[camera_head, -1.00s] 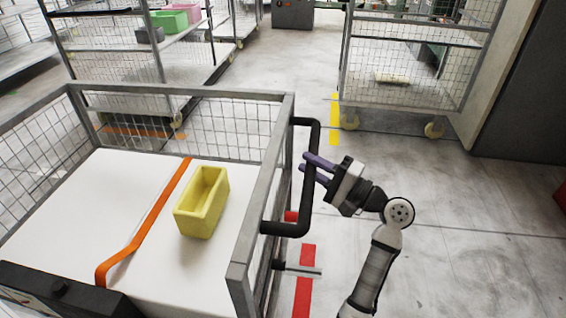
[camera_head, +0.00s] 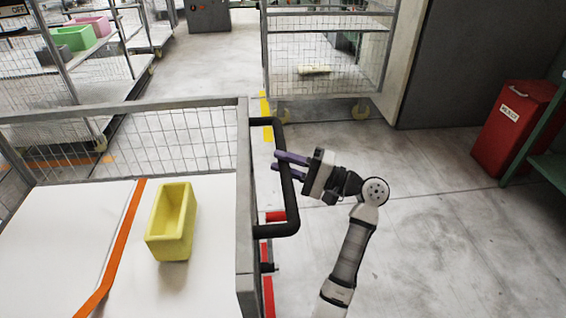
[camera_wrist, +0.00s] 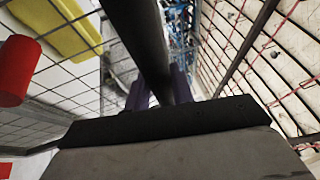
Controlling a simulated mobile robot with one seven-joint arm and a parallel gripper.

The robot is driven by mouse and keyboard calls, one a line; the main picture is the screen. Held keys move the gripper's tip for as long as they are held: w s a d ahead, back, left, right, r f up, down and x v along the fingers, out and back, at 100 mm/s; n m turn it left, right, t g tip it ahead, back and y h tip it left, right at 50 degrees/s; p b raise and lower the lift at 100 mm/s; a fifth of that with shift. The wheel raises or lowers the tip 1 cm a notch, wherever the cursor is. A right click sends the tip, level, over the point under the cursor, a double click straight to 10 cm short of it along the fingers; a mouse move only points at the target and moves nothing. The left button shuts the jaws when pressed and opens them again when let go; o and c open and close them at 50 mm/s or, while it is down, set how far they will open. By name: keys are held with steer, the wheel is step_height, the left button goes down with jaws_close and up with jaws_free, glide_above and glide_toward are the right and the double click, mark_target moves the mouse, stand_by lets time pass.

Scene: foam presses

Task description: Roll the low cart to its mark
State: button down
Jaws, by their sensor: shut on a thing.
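The low cart (camera_head: 243,200) stands at the lower left of the head view, with a grey frame, mesh sides and a white deck (camera_head: 75,215). A black push handle (camera_head: 289,185) sticks out from its right end. My gripper (camera_head: 276,162) is shut on the upright bar of this handle, its purple fingers on both sides of it. In the wrist view the black bar (camera_wrist: 145,40) runs between the fingers. A yellow open box (camera_head: 172,225) and an orange strap (camera_head: 122,240) lie on the deck. Red floor tape (camera_head: 268,295) shows beside the cart, partly hidden by it.
A mesh cart (camera_head: 325,75) stands ahead, with yellow floor tape (camera_head: 265,105) near it. Shelved carts (camera_head: 85,75) stand at the back left. A red bin (camera_head: 502,120) and a green bench (camera_head: 545,140) are at the right. The floor right of my arm is clear.

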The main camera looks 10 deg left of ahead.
steer(key=c, duration=1.2)
jaws_free()
steer(key=shift+d, duration=0.1)
steer(key=b+v, duration=0.2)
steer(key=v, duration=1.1)
steer(key=shift+d+b, duration=0.3)
steer(key=shift+b, duration=0.1)
steer(key=shift+s+f, duration=0.1)
